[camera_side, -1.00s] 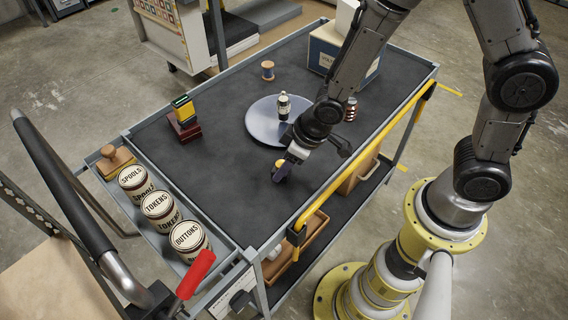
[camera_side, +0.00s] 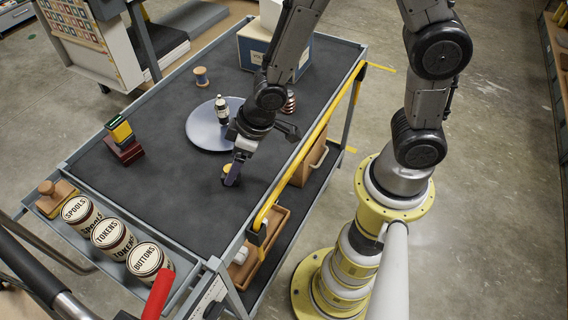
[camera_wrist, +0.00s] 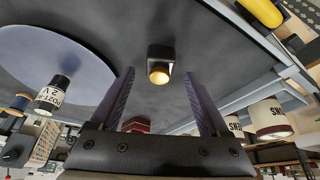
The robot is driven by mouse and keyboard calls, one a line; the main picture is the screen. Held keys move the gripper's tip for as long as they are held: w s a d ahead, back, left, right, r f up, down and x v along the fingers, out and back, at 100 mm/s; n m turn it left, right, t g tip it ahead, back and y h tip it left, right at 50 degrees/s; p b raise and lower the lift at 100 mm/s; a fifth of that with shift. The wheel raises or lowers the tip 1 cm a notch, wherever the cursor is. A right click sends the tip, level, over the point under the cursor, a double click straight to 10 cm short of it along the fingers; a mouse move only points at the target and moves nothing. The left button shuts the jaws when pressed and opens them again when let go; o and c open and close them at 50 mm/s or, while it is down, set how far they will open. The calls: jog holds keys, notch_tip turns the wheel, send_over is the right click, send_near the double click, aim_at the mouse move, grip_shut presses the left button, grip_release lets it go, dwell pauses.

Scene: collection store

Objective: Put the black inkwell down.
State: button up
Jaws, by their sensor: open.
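The black inkwell (camera_wrist: 161,54) with its yellow-gold cap appears between the tips of my gripper's two fingers in the wrist view. In the side view the inkwell (camera_side: 227,169) is at the dark cart top (camera_side: 170,185), near the yellow-railed edge, partly hidden by a finger. My gripper (camera_side: 234,172) points down at it with its fingers spread. Gaps show on both sides of the inkwell in the wrist view.
A round grey disc (camera_side: 200,138) bearing a small labelled bottle (camera_side: 222,110) lies behind the gripper. A striped red item (camera_side: 289,102), a spool (camera_side: 201,77), a blue box (camera_side: 250,50) and stacked blocks (camera_side: 122,140) stand around. Labelled tins (camera_side: 110,235) line the left shelf.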

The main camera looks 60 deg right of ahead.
jog(key=shift+s+r, duration=0.1)
jog(key=shift+r, duration=0.15)
jog(key=s+d, duration=0.5)
jog(key=s, duration=0.6)
jog(key=d+r+m+t+h, duration=0.1)
jog(key=d+r+m, duration=0.15)
jog(key=r, duration=0.35)
jog(key=d+r+m+h, duration=0.1)
jog(key=d+r, duration=0.2)
jog(key=r, duration=0.4)
jog(key=s+d+r+m, duration=0.1)
jog(key=s+d+r, duration=0.1)
jog(key=s+r, duration=0.3)
jog(key=shift+r, duration=0.9)
